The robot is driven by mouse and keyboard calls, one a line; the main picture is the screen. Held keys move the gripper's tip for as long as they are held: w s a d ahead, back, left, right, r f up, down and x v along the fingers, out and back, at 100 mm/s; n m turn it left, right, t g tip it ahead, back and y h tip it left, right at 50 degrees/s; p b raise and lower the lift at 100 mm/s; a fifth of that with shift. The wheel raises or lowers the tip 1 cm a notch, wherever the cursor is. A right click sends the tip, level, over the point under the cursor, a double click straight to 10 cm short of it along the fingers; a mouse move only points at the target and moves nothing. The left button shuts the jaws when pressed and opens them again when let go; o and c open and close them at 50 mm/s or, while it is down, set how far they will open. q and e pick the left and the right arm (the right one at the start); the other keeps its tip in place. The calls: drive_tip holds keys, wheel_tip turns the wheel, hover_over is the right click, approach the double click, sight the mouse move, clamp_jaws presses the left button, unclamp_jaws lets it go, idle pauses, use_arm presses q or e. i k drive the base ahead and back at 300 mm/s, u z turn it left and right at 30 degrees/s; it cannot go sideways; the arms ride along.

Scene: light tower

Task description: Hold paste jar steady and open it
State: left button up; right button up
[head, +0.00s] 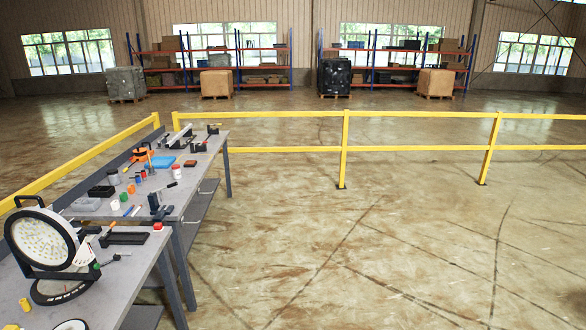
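Neither of my grippers shows in the head view. Small jars and bottles stand on the grey workbench (205,160) at the left, too small to read. A grey jar (114,177) stands near the bench's back edge, and a white jar (176,172) stands nearer the front edge. I cannot tell for certain which one is the paste jar. Nothing is seen holding either jar.
A round lamp (42,238) stands on the near bench. A black box (101,191), a blue tray (160,163) and an orange tool (142,155) crowd the far bench. Yellow railings (395,149) run behind and right. The floor right of the benches is clear.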

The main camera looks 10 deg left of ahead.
sight(177, 173)
drive_tip(key=u, duration=0.35)
drive_tip(key=i, duration=1.9)
drive_tip(key=u, duration=0.8)
drive_tip(key=i, duration=1.1)
drive_tip(key=z, duration=1.35)
drive_tip(key=i, duration=3.9)
drive_tip(key=u, duration=2)
